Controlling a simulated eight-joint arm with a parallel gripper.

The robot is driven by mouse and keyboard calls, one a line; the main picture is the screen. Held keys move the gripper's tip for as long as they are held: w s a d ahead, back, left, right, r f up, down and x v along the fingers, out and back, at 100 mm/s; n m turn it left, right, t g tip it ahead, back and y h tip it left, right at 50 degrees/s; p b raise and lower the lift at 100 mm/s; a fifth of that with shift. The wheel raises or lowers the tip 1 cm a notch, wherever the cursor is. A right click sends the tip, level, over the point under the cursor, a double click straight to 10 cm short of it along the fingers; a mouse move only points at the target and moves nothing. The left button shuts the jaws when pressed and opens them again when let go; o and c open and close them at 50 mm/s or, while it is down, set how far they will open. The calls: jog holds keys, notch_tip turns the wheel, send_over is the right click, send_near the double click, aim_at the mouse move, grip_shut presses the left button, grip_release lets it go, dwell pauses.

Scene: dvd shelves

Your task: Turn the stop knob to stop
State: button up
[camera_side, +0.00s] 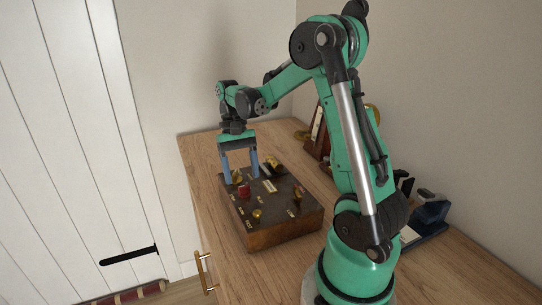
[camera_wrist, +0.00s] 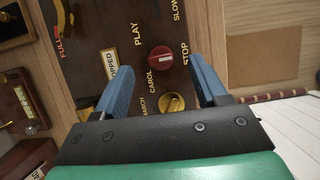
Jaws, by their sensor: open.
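The red knob (camera_side: 244,191) sits on top of a dark wooden control box (camera_side: 280,229). In the wrist view the red knob (camera_wrist: 160,58) carries a pale mark and lies between the words PLAY and STOP (camera_wrist: 185,53). My gripper (camera_side: 241,177) points down over the far left part of the box, its two blue fingers apart and empty. In the wrist view the fingers of my gripper (camera_wrist: 160,66) appear on either side of the red knob, with no visible contact. A brass knob (camera_wrist: 172,102) by the words CAROL and MARCH shows nearer the gripper body.
More brass knobs, one at the near left (camera_side: 257,215), stand on the box top. The box rests on a wooden cabinet top (camera_side: 208,172). Wooden items (camera_side: 318,130) stand at the back, and a dark blue object (camera_side: 431,212) is at the right. The cabinet top left of the box is clear.

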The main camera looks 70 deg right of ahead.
jog(key=shift+v, duration=1.55)
jog(key=shift+a, duration=0.15)
jog(key=a+r+n+t+h, duration=0.1)
jog(key=a+n+t+h, duration=0.2)
jog(key=a+n+t, duration=0.6)
jog(key=a+t, duration=0.1)
jog(key=a, duration=0.6)
jog(key=shift+s+r, duration=0.15)
jog(key=shift+r, duration=0.25)
